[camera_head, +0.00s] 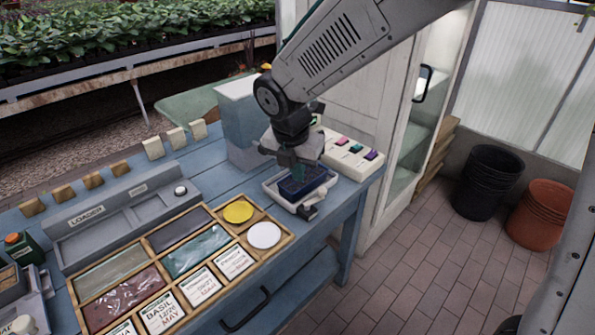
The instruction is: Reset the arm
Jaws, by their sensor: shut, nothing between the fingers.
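My arm reaches in from the top right, and my gripper (297,168) points down over the right end of the blue table (345,190). Its fingers are shut with nothing between them. Right below it is a small dark blue tray (310,186) in a pale grey device (285,194). The fingertips are at or just above the tray; I cannot tell whether they touch it. The gripper hides part of the tray and device.
A grey loader (100,225) and a wooden compartment tray (205,265) with cards and discs lie to the left. A grey-blue box (240,112) stands behind the gripper, and a white box with coloured buttons (348,153) to the right. A white cabinet (378,75) stands close behind. Floor at right holds buckets (487,180).

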